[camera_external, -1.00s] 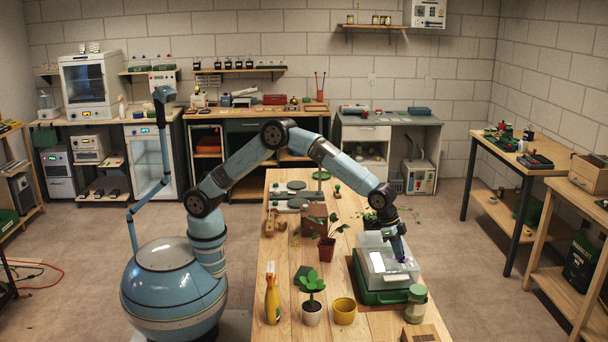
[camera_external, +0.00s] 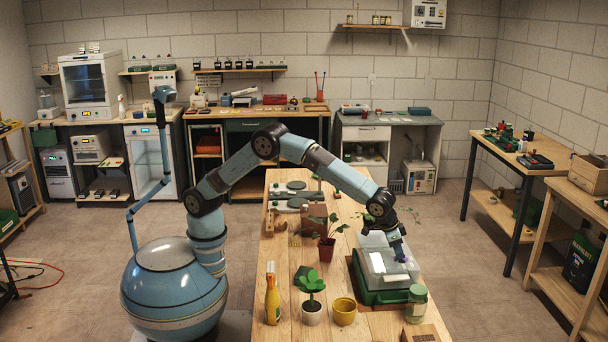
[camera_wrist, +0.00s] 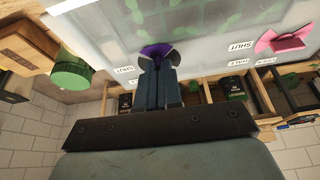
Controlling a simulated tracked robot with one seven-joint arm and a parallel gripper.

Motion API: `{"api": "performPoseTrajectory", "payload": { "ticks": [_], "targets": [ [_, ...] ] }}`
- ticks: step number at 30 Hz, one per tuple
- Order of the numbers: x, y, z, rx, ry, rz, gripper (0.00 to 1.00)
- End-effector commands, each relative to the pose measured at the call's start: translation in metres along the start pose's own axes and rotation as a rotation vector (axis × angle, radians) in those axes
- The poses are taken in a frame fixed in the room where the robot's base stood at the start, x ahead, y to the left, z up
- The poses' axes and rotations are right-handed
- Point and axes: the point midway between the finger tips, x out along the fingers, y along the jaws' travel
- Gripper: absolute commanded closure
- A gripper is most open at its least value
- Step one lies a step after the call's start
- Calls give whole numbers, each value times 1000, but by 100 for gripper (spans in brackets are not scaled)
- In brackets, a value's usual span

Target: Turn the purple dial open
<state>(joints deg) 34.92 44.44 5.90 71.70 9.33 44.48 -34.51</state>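The purple dial (camera_wrist: 156,50) sits on the clear lid of a propagator box and shows just past my fingertips in the wrist view. It also shows as a small purple spot in the outside view (camera_external: 401,259). My gripper (camera_wrist: 158,66) is at the dial, its two fingers close together with the dial's grip appearing to be between the tips. The fingers hide part of the dial, so its exact pointing is unclear. White labels lie beside it, one reading SHUT (camera_wrist: 124,70). The box has a translucent lid (camera_external: 377,262) and a green base (camera_external: 385,297).
A pink dial (camera_wrist: 284,40) with its own labels is on the same lid. A jar with a green lid (camera_external: 416,304) stands close to the box.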

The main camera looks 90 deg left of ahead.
Motion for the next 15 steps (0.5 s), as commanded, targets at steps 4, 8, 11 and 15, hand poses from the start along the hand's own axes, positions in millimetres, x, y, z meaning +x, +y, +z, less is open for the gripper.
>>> {"api": "performPoseTrajectory", "payload": {
  "ticks": [4, 8, 11, 15],
  "targets": [
    [1, -1, 0, -2, -2, -3, 100],
    [1, -1, 1, -2, -2, -3, 100],
    [1, -1, 1, -1, -2, -3, 92],
    [1, -1, 0, -1, -2, -2, 79]
  ]
}}
